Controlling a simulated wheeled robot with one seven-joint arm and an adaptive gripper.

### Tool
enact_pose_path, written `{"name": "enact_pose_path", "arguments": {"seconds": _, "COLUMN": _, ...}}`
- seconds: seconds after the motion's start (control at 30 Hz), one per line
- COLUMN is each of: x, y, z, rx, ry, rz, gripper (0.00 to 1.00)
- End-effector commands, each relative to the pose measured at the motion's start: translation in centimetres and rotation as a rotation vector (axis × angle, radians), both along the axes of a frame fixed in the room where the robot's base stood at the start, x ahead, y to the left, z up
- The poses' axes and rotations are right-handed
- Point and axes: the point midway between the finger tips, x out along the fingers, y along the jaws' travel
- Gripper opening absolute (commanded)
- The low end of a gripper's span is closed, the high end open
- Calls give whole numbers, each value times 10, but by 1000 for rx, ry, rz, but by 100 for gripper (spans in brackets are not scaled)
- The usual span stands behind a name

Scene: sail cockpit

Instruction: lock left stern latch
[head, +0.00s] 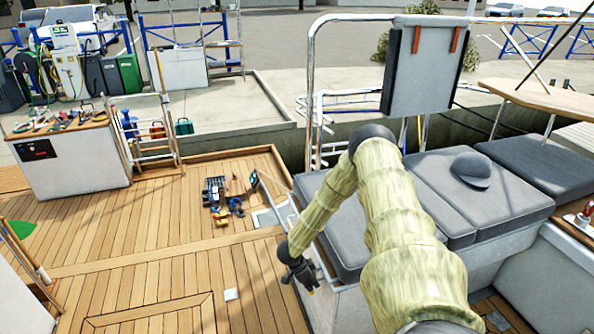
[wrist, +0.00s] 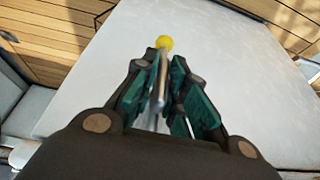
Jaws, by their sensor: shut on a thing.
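My gripper (head: 303,278) is low beside the grey-cushioned bench, at the side of the bench box. In the wrist view, my gripper (wrist: 164,78) has its teal-padded fingers closed around a thin metal lever (wrist: 159,88). The lever ends in a yellow round knob (wrist: 164,42), which sticks out just beyond the fingertips. A pale, smooth panel (wrist: 235,85) lies behind the lever. The lever looks like the latch handle; its base is hidden by the fingers. In the head view, my gripper and arm cover the latch, so I cannot tell whether it is locked.
Grey cushions (head: 480,205) top the bench, with a grey cap (head: 470,168) on one. Tools (head: 222,196) lie on the wooden deck (head: 140,235) near the stern. A white counter (head: 75,165) stands at the left. The deck left of my gripper is mostly clear.

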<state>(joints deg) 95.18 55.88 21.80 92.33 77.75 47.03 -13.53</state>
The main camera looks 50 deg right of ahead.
Motion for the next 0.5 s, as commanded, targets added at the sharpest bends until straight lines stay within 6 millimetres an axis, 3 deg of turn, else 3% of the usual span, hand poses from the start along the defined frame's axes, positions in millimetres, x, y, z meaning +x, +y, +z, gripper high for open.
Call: {"name": "enact_pose_path", "arguments": {"seconds": 0.5, "x": -13, "y": -11, "z": -1, "rx": 16, "ry": 29, "rz": -19, "gripper": 0}}
